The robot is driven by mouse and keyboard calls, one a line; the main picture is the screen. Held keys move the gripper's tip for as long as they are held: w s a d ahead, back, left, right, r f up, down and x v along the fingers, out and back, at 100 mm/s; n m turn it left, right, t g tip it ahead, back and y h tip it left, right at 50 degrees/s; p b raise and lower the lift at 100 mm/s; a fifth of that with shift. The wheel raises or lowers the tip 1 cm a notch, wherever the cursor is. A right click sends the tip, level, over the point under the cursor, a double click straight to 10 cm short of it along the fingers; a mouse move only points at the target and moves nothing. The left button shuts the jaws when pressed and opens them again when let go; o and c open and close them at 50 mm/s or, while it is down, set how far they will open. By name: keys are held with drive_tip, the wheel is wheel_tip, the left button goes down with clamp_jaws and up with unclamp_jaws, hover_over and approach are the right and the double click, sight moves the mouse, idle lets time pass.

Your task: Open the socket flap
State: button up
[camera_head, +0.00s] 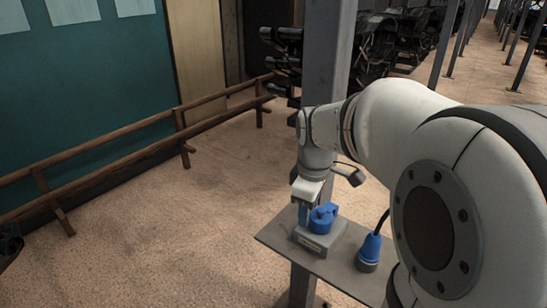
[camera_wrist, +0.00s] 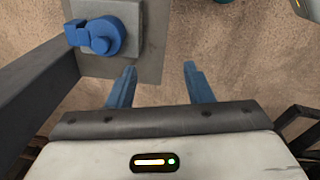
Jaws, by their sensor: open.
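The socket is a light grey box (camera_head: 320,240) with a round blue flap (camera_head: 322,218) on top, standing on a grey shelf at a post. The flap looks closed over the socket. In the wrist view, the blue flap (camera_wrist: 100,36) is at the upper left, with a tab on its left side. My gripper (camera_head: 304,212) points down just behind and left of the flap in the head view. In the wrist view, my gripper (camera_wrist: 158,82) has its two blue fingers apart with nothing between them, to the lower right of the flap and not touching it.
A blue plug (camera_head: 371,249) with a dark cable stands on the shelf (camera_head: 345,270), right of the socket. A grey post (camera_head: 327,60) rises behind my gripper. A wooden rail (camera_head: 110,165) runs along the teal wall.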

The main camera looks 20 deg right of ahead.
sight(321, 209)
drive_tip(key=w+d+n, duration=0.3)
drive_tip(key=w+d+n+g+p, duration=0.1)
drive_tip(key=w+d+n, duration=0.2)
drive_tip(key=shift+w+d+r, duration=0.2)
drive_tip(key=shift+w, duration=0.15)
drive_tip(key=shift+w+d+f+n, duration=0.1)
drive_tip(key=shift+w+d+n, duration=0.1)
drive_tip(key=shift+d+n, duration=0.1)
drive_tip(key=shift+d+f, duration=0.1)
drive_tip(key=shift+f, duration=0.2)
wheel_tip(321, 209, down, 7)
drive_tip(key=shift+f+p, duration=0.1)
drive_tip(key=shift+p, duration=0.25)
clamp_jaws()
